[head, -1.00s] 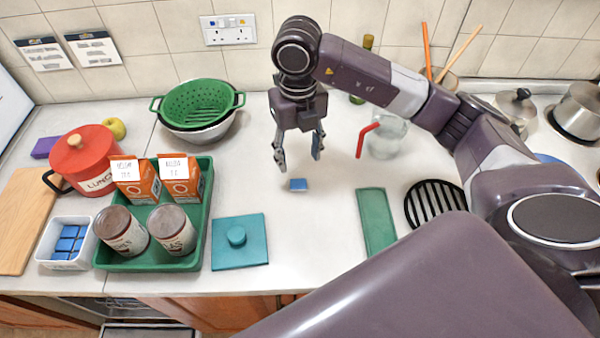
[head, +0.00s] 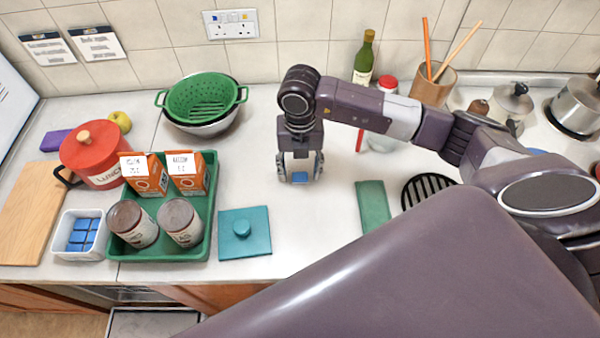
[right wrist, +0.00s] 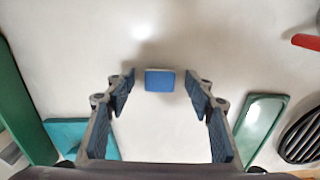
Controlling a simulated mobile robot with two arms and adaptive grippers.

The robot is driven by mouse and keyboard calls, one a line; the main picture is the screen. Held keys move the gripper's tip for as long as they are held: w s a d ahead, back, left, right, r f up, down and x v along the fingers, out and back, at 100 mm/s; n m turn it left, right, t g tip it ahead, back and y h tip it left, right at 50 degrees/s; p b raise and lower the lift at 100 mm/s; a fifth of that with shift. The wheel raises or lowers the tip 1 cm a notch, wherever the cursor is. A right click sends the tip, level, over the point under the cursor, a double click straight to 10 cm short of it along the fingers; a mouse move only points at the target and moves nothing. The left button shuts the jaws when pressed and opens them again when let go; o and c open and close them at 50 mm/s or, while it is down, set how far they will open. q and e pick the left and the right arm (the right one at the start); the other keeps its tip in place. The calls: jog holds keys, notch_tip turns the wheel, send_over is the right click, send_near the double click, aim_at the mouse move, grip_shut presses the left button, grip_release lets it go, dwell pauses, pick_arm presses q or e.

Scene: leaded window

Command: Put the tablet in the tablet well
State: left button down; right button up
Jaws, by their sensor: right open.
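The tablet, a small blue block with a pale underside, lies on the worktop; it shows in the head view (head: 299,177) and in the right wrist view (right wrist: 160,81). My right gripper (head: 301,179) is open just above it, with the fingers on either side in the head view. In the right wrist view the tablet is between and slightly beyond the fingertips (right wrist: 160,90), apart from both. A shallow green rectangular dish (head: 373,206) lies to the right; I cannot tell whether it is the tablet well. My left gripper is out of view.
A white tub (head: 62,246) of blue tablets is at left, beside a green tray (head: 205,243) with cartons and tins. A teal lid (head: 245,243) lies in front. A red-capped glass jar (head: 386,100), bottle (head: 364,58) and black trivet (head: 428,187) are at right.

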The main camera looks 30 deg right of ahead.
jog(key=shift+f, duration=0.1)
jog(key=shift+c, duration=0.5)
jog(key=c, duration=0.9)
